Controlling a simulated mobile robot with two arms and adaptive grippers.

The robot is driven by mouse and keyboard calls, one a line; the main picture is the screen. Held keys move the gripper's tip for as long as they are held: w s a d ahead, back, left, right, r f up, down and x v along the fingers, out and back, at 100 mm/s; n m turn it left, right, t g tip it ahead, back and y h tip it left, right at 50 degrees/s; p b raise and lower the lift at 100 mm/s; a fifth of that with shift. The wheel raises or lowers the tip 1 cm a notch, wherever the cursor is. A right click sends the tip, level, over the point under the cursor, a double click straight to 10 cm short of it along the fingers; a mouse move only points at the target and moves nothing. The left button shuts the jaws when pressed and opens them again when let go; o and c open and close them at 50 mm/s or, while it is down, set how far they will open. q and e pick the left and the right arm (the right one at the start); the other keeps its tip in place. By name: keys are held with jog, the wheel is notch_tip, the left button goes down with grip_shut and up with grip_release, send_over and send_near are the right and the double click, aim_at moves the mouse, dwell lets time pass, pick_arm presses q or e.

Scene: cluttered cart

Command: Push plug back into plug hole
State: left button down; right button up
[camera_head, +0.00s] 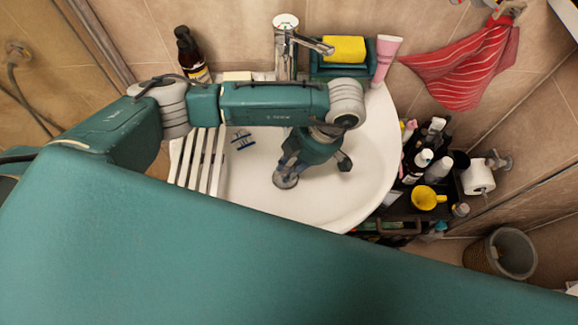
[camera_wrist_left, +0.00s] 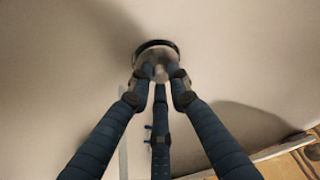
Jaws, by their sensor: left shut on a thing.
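The plug (camera_head: 285,181) is a round, grey metallic disc at the bowl of the white sink (camera_head: 365,165). My left gripper (camera_head: 289,172) reaches down over the basin from above and is shut on the plug. In the left wrist view the three dark blue fingers (camera_wrist_left: 160,75) come together on the plug (camera_wrist_left: 157,47), with a dark rim behind it. The plug hole cannot be told apart from the plug, so I cannot tell how the plug sits in it. My right gripper is not in view.
The faucet (camera_head: 288,45), yellow sponge (camera_head: 344,49) and pink tube (camera_head: 385,60) stand behind. A cart with bottles and a yellow cup (camera_head: 428,197) stands right.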

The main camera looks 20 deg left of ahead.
pick_arm(q)
jog(key=shift+s+f, duration=0.1)
dwell(0.3)
jog(key=c, duration=1.5)
grip_release()
jog(key=shift+c, duration=0.2)
jog(key=v, duration=1.2)
